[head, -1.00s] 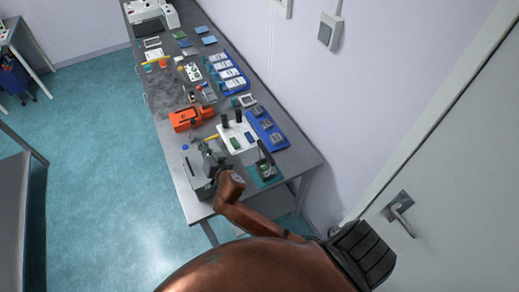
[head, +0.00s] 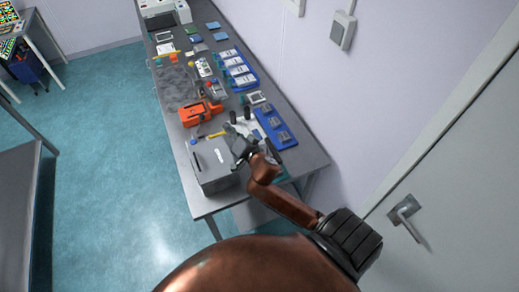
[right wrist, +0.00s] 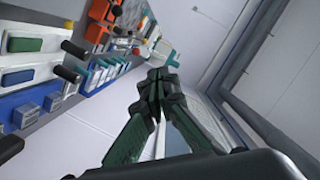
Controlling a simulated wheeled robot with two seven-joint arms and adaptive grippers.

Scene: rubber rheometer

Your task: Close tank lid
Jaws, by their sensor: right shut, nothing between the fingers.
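The tank is a grey box (head: 213,178) at the near end of the long table in the head view. Its light grey lid (head: 208,160) has a small white mark and appears to lie flat over the box. My right gripper (head: 236,156) is at the right edge of the lid; I cannot tell whether it touches it. In the right wrist view its two dark fingers (right wrist: 162,76) meet at the tips with nothing between them. My left gripper does not show.
Beyond the tank are an orange device (head: 201,113), a blue tray (head: 276,128) and a white board (head: 247,126). The wall runs along the table's right side, with a door handle (head: 404,210) nearer me. Open floor lies left of the table.

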